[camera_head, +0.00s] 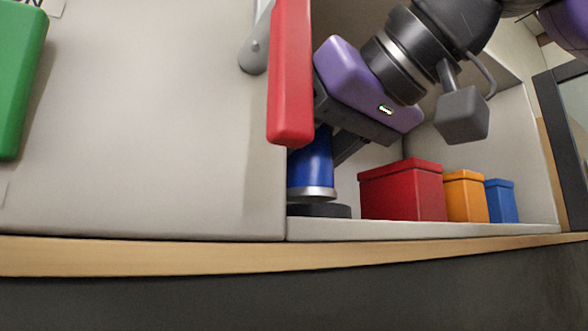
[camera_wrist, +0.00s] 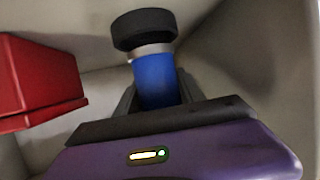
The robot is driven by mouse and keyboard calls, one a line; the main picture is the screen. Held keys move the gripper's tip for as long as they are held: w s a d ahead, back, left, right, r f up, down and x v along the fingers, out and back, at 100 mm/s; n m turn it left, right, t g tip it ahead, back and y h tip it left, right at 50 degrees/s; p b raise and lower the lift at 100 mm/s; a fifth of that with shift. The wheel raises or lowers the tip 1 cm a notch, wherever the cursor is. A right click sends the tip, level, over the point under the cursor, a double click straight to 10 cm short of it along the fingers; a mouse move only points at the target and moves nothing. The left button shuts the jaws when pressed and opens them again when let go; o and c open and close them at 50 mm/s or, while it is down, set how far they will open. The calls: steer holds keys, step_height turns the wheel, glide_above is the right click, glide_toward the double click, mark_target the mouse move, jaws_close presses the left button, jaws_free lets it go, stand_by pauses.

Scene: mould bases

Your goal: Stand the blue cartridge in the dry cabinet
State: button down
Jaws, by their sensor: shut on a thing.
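The blue cartridge (camera_head: 312,170) has a silver ring and a wide black foot, and it stands about upright just inside the left edge of the open cabinet (camera_head: 425,231). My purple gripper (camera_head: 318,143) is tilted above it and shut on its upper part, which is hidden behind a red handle. In the wrist view the blue cartridge (camera_wrist: 155,82) sits between the two dark fingers of my gripper (camera_wrist: 157,95), its black end pointing away. Its foot is at the cabinet floor; I cannot tell whether it touches.
A red box (camera_head: 402,190), an orange box (camera_head: 466,196) and a blue box (camera_head: 502,201) stand to the right inside the cabinet. The red handle (camera_head: 290,75) hangs in front of my gripper. A green handle (camera_head: 18,80) is at far left. A wooden edge (camera_head: 200,256) runs below.

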steer(key=shift+s+d+f, duration=0.1)
steer(key=shift+f, duration=1)
steer(key=c, duration=0.7)
jaws_free()
steer(key=shift+f, duration=0.1)
steer(key=shift+r, duration=0.2)
steer(key=b+v, duration=0.2)
steer(key=v, duration=1)
steer(key=shift+f, duration=0.1)
